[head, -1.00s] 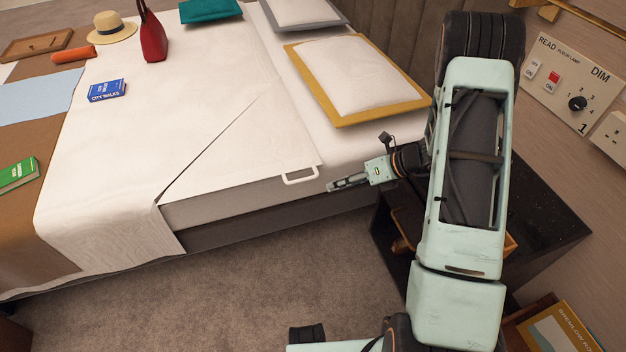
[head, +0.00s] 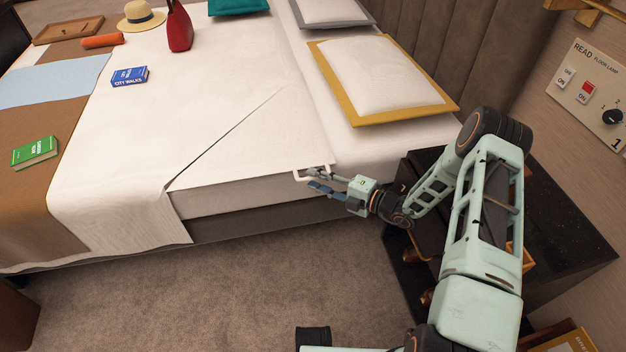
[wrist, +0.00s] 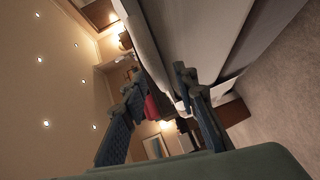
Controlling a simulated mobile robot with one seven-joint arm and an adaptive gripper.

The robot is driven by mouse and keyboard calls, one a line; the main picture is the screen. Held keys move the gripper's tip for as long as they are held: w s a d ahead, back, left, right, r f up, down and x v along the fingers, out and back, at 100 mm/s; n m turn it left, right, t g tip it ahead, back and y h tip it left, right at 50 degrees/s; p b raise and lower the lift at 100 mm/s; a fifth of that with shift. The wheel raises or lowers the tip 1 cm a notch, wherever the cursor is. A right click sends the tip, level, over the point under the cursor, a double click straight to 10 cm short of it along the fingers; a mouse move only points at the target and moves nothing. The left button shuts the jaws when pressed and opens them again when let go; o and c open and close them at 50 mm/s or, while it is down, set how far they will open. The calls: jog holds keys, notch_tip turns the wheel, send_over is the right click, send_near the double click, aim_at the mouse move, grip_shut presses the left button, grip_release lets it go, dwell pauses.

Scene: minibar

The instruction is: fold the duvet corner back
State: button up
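The white duvet (head: 200,110) lies over the bed, with a diagonal line running across its near right part. The duvet corner (head: 290,150) beyond that line lies flat along the mattress edge. A white loop handle (head: 298,177) sticks out from the corner at the bed's side. My gripper (head: 314,180) is at this handle, with its fingers apart, one higher and one lower. In the wrist view my gripper (wrist: 157,84) is open, its fingers spread on both sides of the view. Whether the fingers touch the handle cannot be told.
A yellow-edged pillow (head: 447,105) lies at the head end. A dark bedside table (head: 575,235) stands under my arm. A blue book (head: 130,77), green book (head: 35,152), red bag (head: 180,32) and hat (head: 141,17) rest on the bed. Carpet (head: 240,280) beside the bed is clear.

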jog(key=shift+x, duration=0.8)
grip_shut()
